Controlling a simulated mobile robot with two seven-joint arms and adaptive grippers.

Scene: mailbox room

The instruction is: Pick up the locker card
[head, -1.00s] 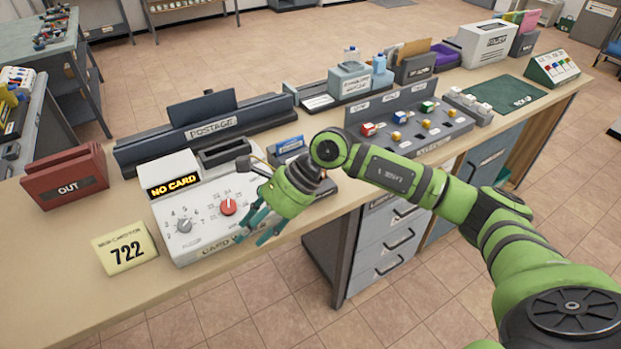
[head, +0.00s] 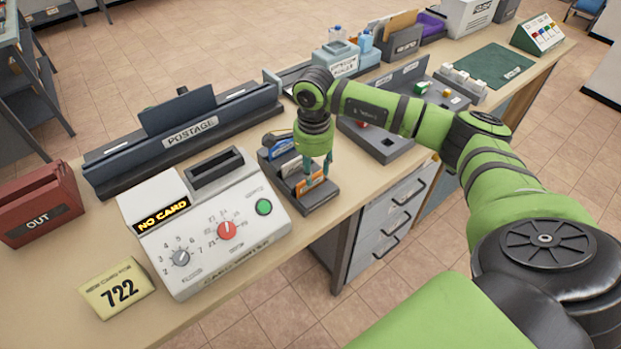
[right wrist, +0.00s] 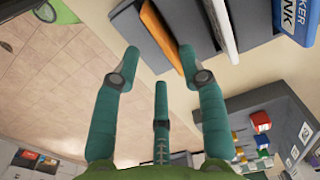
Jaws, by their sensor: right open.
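The card rack (head: 322,197) stands on the counter right of the card machine and holds upright cards. At its back is a blue card (head: 279,147), whose partly cut lettering in the right wrist view (right wrist: 298,18) ends in "KER" and "NK". A white card (head: 291,167) stands in the middle and an orange card (head: 309,187) at the front. My right gripper (head: 316,176) points down over the front of the rack, open, its fingers near the orange card. In the right wrist view the orange card (right wrist: 162,38) shows between the fingertips, with no clear grasp. My left gripper is out of view.
The card machine (head: 205,225) reads "NO CARD" and has two dials and a green button. A yellow "722" sign (head: 118,289) stands at its left. The postage rack (head: 185,135) is behind, and a grey sorting tray (head: 385,145) lies right of the card rack.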

